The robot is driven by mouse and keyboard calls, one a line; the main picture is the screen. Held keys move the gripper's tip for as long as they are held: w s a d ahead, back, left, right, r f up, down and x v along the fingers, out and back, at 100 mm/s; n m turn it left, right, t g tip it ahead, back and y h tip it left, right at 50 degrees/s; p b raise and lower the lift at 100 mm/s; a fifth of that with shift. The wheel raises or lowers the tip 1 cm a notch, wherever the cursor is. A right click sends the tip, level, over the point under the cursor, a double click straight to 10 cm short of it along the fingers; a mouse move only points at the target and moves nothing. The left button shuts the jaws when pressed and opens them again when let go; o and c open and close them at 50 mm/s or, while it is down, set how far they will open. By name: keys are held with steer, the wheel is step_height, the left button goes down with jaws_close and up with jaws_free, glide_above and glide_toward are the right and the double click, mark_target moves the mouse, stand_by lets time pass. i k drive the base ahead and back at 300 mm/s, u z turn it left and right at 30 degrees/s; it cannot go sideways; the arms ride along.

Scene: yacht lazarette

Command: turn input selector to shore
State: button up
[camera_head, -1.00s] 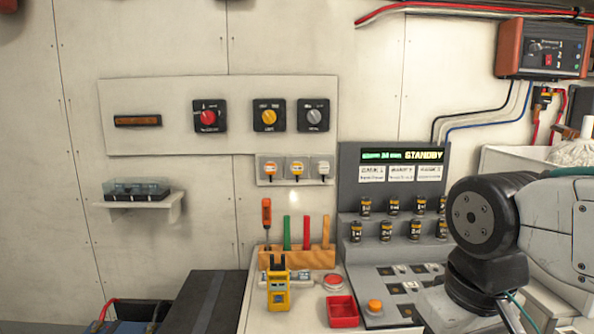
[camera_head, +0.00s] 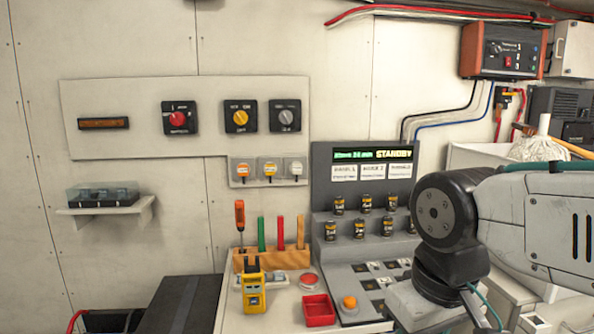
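Three rotary switches sit on a pale wall panel (camera_head: 215,142): one with a red knob (camera_head: 178,118), one with a yellow knob (camera_head: 241,118) and one with a grey knob (camera_head: 286,116). Each has a black square plate with small white lettering. The lettering is too blurred to tell which switch is the input selector or where each pointer is set. Part of my arm shows at the right, in front of the bench and well away from the switches. My gripper is not in view.
Below the panel are three small capped plugs (camera_head: 270,170). A display unit (camera_head: 364,165) reads STANDBY. A yellow meter (camera_head: 253,290), a red tray (camera_head: 319,311) and a wooden tool rack (camera_head: 271,259) stand on the bench. A wall shelf (camera_head: 108,211) juts out left. The wall before the switches is clear.

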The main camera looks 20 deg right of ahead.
mark_target(285, 117)
steer(key=u, duration=0.4)
steer(key=k, duration=0.55)
steer(key=u, duration=0.8)
steer(key=i, duration=0.75)
steer(key=z, duration=0.9)
steer(key=i, duration=0.6)
steer(key=z, duration=0.65)
